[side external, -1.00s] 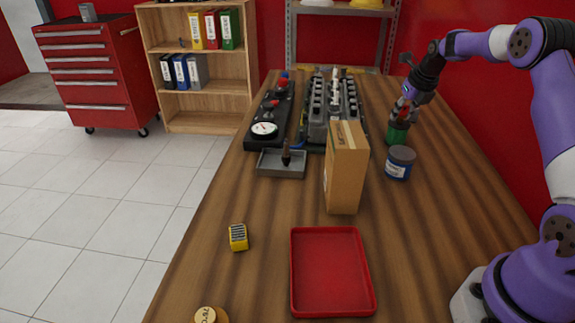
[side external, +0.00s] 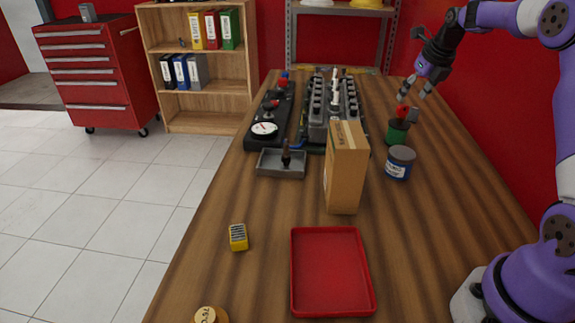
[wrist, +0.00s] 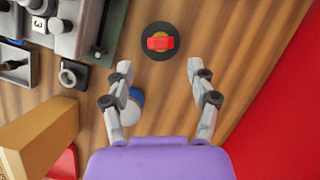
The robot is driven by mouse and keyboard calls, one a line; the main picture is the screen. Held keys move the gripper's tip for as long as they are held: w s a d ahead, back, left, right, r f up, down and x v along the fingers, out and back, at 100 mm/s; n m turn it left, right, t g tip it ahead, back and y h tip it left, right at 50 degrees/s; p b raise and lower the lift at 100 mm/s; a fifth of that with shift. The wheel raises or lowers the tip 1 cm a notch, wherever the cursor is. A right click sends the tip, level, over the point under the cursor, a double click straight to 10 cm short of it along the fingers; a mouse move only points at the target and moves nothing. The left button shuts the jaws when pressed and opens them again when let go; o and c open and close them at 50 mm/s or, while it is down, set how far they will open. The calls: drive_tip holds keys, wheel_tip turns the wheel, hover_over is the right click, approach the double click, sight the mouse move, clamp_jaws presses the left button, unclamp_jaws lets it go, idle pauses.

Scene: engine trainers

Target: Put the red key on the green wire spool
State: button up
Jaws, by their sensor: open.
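The red key (side external: 402,111) rests on top of the green wire spool (side external: 397,132) at the right side of the bench. In the wrist view the red key (wrist: 160,43) lies within the round dark top of the spool (wrist: 160,56). My gripper (side external: 416,92) is open and empty, above the key and apart from it. In the wrist view the two fingers of my gripper (wrist: 160,70) are spread wide, with the key beyond their tips.
A dark blue-labelled can (side external: 399,163) stands in front of the spool. A cardboard box (side external: 346,170) stands upright left of it, and an engine block (side external: 334,108) is behind. A red tray (side external: 331,306) and a yellow block (side external: 238,237) are nearer the front.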

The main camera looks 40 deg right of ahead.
drive_tip(key=s+a+r+n, duration=0.2)
drive_tip(key=a+r+n, duration=0.1)
drive_tip(key=a+n, duration=0.5)
drive_tip(key=s+a+r+n, duration=0.2)
drive_tip(key=a+r+n, duration=0.2)
drive_tip(key=a+n, duration=0.45)
drive_tip(key=s+a+f+n+y, duration=0.1)
drive_tip(key=s+a+n, duration=0.4)
drive_tip(key=n, duration=0.7)
drive_tip(key=s+a+f+n+t, duration=0.1)
drive_tip(key=s+a+n, duration=0.5)
drive_tip(key=n, duration=0.6)
drive_tip(key=shift+s+a+f+y, duration=0.15)
drive_tip(key=shift+s+f+y, duration=0.35)
drive_tip(key=shift+s, duration=0.75)
